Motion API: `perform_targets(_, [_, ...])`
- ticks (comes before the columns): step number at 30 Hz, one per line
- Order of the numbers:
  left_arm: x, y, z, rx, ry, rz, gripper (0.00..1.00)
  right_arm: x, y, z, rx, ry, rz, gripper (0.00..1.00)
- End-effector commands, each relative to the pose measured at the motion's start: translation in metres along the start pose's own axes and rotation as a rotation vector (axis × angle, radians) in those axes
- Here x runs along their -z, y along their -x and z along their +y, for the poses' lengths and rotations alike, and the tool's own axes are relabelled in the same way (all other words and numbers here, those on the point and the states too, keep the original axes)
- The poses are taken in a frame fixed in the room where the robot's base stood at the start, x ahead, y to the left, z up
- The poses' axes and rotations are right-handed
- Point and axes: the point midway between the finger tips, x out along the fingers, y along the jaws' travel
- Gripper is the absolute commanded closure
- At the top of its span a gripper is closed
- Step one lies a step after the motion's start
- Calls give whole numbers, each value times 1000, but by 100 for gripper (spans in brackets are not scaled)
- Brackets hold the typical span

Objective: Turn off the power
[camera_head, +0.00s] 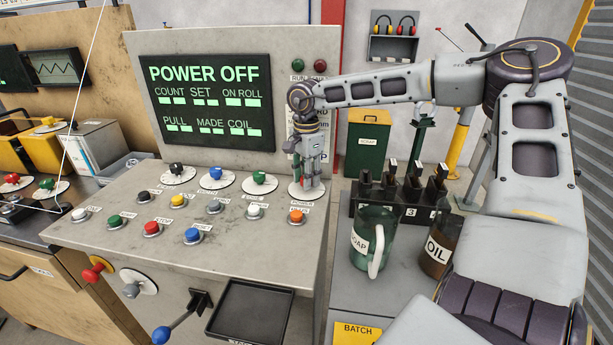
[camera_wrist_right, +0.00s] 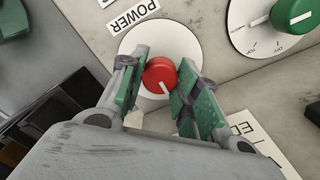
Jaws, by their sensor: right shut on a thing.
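The display screen (camera_head: 208,132) on the grey console reads "POWER OFF" in green letters. At the right end of the console's dial row is a round white plate (camera_head: 295,189). In the right wrist view this plate (camera_wrist_right: 135,40) is labelled POWER and carries a red knob (camera_wrist_right: 158,73) with a white pointer mark. My right gripper (camera_head: 307,185) reaches down over it, mostly hiding the knob in the head view. In the wrist view the right gripper's fingers (camera_wrist_right: 164,80) are on both sides of the red knob, shut on it. My left gripper is not in view.
Black (camera_head: 176,168), blue (camera_head: 216,173) and green (camera_head: 259,178) dials stand left of the power knob, with several push buttons in front. A blue-ended lever (camera_head: 162,335) protrudes from the front.

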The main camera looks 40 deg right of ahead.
Motion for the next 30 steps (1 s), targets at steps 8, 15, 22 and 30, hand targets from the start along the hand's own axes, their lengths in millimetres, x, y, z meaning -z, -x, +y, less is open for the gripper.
perform_targets(8, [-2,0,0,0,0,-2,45,0,1,-1,2,8,1,92])
perform_targets(15, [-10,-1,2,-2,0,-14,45,0,1,-1,2,7,1,55])
perform_targets(22, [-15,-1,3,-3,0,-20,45,0,0,0,1,7,0,45])
perform_targets(30, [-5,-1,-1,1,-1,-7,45,0,2,0,1,6,0,45])
